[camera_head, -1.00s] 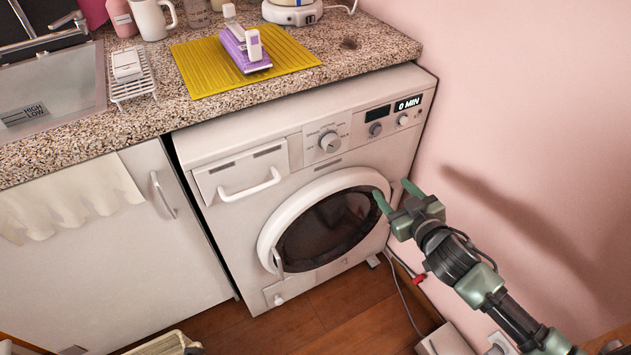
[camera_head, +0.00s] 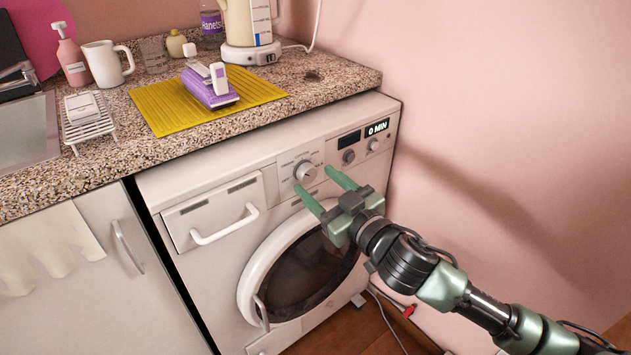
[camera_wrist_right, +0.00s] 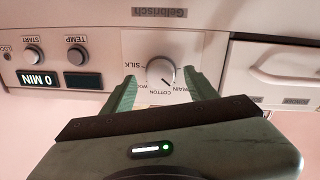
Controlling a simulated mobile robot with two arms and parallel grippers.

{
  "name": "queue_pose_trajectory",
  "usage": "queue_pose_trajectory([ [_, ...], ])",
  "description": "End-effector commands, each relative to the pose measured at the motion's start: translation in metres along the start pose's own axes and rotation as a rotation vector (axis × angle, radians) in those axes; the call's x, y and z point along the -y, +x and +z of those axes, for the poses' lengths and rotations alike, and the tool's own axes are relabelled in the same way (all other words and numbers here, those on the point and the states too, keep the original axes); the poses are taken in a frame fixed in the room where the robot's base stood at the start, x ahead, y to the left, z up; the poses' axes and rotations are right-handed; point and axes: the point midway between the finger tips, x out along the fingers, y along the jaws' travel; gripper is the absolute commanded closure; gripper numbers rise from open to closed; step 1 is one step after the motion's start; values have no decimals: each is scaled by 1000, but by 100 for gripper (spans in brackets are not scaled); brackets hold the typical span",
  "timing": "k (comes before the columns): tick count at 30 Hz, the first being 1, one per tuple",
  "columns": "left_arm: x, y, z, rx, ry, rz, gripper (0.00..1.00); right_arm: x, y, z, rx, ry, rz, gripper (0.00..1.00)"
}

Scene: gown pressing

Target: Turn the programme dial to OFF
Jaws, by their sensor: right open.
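The programme dial (camera_head: 305,172) is a round pale knob on the washing machine's front panel, with printed labels around it. My right gripper (camera_head: 318,181) is open, its two green fingers reaching toward the panel on either side of the dial. In the right wrist view the dial (camera_wrist_right: 160,71) sits between the spread fingertips of the gripper (camera_wrist_right: 160,85), with a gap on each side. Its dark pointer mark points down-right in that view, near COTTON. The OFF label cannot be made out. My left gripper is not in view.
The washing machine (camera_head: 225,165) stands under a granite counter (camera_head: 335,80). Its door (camera_head: 300,270) is below the dial. The display (camera_head: 376,128) reads 0 MIN, with TEMP (camera_wrist_right: 76,53) and START (camera_wrist_right: 33,54) knobs nearby. A detergent drawer (camera_head: 210,215) is left. A pink wall is right.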

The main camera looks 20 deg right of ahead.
Motion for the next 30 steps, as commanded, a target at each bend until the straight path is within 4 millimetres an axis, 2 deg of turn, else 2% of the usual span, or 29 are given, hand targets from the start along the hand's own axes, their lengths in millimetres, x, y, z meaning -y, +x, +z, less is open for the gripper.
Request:
queue_pose_trajectory([
  [6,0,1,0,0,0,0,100,0,13,0,0,1,0,42],
  [14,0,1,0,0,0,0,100,0,14,0,0,1,0,42],
  [20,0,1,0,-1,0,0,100,0,14,0,0,0,0,95],
  [21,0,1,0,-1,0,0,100,0,14,0,0,0,0,100],
  [30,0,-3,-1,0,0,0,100,0,14,0,0,-36,0,100],
])
